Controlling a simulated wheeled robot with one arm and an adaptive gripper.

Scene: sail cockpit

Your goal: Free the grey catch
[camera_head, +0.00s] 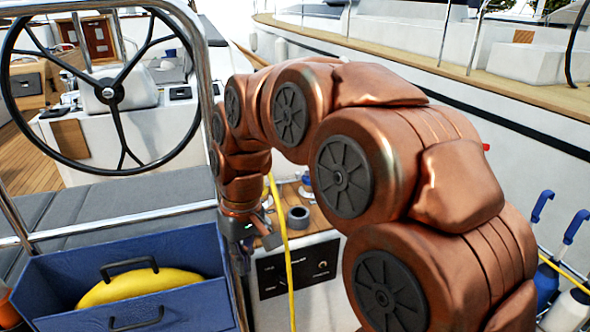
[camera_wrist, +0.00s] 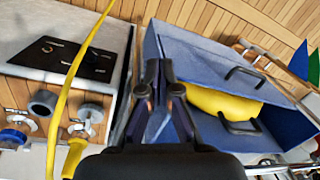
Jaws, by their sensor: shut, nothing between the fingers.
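On the wooden strip beside the white console, a dark grey ring-shaped piece (camera_wrist: 42,103) shows in the wrist view; it also shows in the head view (camera_head: 298,217). Next to it are a pale grey winged fitting (camera_wrist: 88,114) and a winged fitting with a blue base (camera_wrist: 14,137). I cannot tell for certain which of these is the grey catch. My gripper (camera_wrist: 160,68) is shut and empty, between the console and the blue box. In the head view my gripper (camera_head: 243,262) points down, left of the yellow rope, apart from the fittings.
A yellow rope (camera_wrist: 71,75) crosses in front of the console panel (camera_wrist: 72,58) and close to the fittings. A blue box (camera_head: 60,285) with a yellow bundle (camera_head: 140,285) stands left of my gripper. A steel rail and steering wheel (camera_head: 110,92) stand behind it.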

